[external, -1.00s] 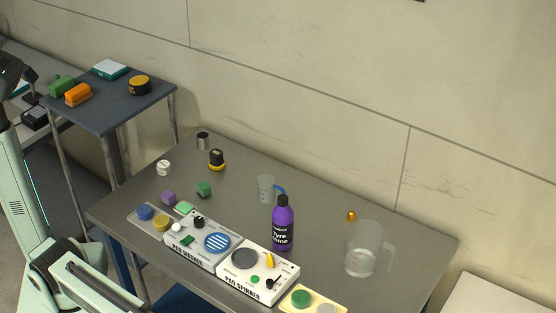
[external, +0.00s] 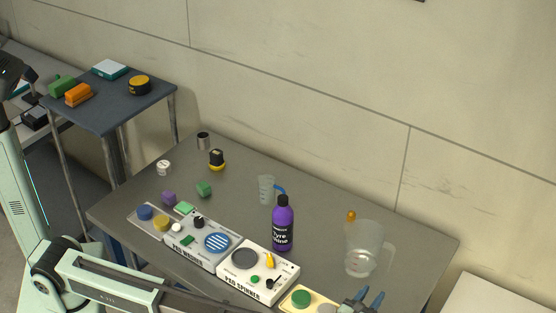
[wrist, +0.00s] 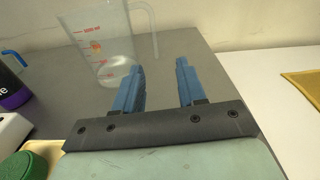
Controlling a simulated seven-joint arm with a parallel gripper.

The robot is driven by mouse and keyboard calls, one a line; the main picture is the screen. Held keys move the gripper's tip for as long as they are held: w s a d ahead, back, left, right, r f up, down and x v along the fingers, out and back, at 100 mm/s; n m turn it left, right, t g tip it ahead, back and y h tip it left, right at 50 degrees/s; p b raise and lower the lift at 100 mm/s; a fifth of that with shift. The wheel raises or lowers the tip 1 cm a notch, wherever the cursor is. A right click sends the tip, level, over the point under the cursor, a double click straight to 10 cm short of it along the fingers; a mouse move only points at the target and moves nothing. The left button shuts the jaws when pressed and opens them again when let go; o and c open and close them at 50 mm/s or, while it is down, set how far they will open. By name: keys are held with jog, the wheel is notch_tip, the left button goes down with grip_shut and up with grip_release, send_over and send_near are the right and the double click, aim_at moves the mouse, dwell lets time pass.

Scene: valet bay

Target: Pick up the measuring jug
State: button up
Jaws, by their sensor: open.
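The measuring jug (external: 364,252) is large and clear, with a handle on its right side, and stands upright at the right end of the grey table. In the wrist view the jug (wrist: 98,45) shows red volume marks and stands ahead and to the left of the fingers. My gripper (external: 369,299) is at the table's front right, nearer the camera than the jug and apart from it. Its two blue fingers (wrist: 160,72) are open with nothing between them.
The purple tyre shine bottle (external: 283,224) stands left of the jug. A small gold ball (external: 351,216) is by the jug's rim. The pad spinner (external: 258,273) and a yellow tray (external: 291,309) with a green disc line the front. The table's right corner is bare.

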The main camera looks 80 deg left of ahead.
aim_at(392, 259)
jog(key=shift+w+a+r+y, duration=0.15)
jog(key=shift+a+y, duration=0.25)
jog(key=shift+a, duration=0.7)
jog(key=x, duration=0.8)
jog(key=shift+w, duration=0.2)
jog(key=shift+x, duration=2.65)
jog(key=shift+w+d, duration=0.1)
jog(key=shift+d, duration=0.05)
jog(key=shift+c, duration=0.3)
grip_shut()
